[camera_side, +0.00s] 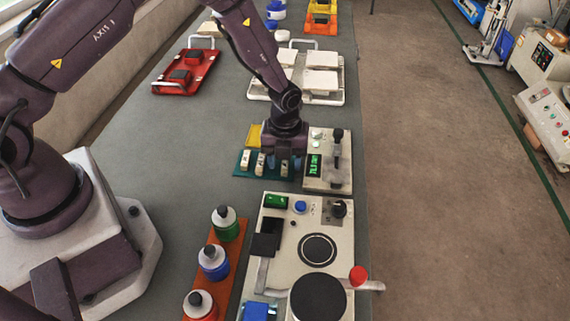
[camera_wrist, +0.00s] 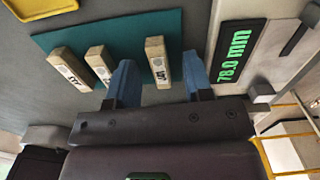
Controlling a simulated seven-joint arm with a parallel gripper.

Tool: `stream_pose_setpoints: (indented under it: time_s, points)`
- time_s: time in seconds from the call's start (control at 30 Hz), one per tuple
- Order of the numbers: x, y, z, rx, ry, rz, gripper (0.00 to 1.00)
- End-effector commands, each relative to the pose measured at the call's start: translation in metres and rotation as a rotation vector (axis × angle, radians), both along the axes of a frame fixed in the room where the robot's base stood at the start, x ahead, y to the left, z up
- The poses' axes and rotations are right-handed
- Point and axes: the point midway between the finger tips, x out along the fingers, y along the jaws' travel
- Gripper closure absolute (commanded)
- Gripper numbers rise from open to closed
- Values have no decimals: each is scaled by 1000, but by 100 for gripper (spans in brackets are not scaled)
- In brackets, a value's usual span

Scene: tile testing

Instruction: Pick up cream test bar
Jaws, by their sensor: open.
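Three cream test bars lie side by side on a teal mat (camera_wrist: 130,30). In the wrist view they are the left bar (camera_wrist: 70,68), the middle bar (camera_wrist: 99,65) and the right bar (camera_wrist: 157,62), each with dark marks on it. My gripper (camera_wrist: 159,66) is open, its two blue fingers on either side of the right bar with gaps between. I cannot tell the finger height above the mat. In the side view my gripper (camera_side: 284,162) is over the right part of the mat (camera_side: 241,168), partly hiding the right bar; the other two bars (camera_side: 247,160) (camera_side: 260,163) show to its left.
A gauge with a green display (camera_side: 314,166) stands close to the right of my gripper. A panel with round plates (camera_side: 275,225) and a rack of bottles (camera_side: 236,245) are in front. White trays (camera_side: 342,97) stand behind.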

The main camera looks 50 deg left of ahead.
Motion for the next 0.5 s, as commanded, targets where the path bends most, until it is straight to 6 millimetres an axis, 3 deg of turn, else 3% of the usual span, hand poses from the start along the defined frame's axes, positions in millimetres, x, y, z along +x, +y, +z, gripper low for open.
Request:
stream_pose_setpoints:
  time_s: [0.23, 0.43, 0.5]
  points:
    - [0, 0, -1, -1, -2, 0, 53]
    - [0, 0, -1, 0, -1, 0, 99]
    - [0, 0, -1, 0, -1, 0, 100]
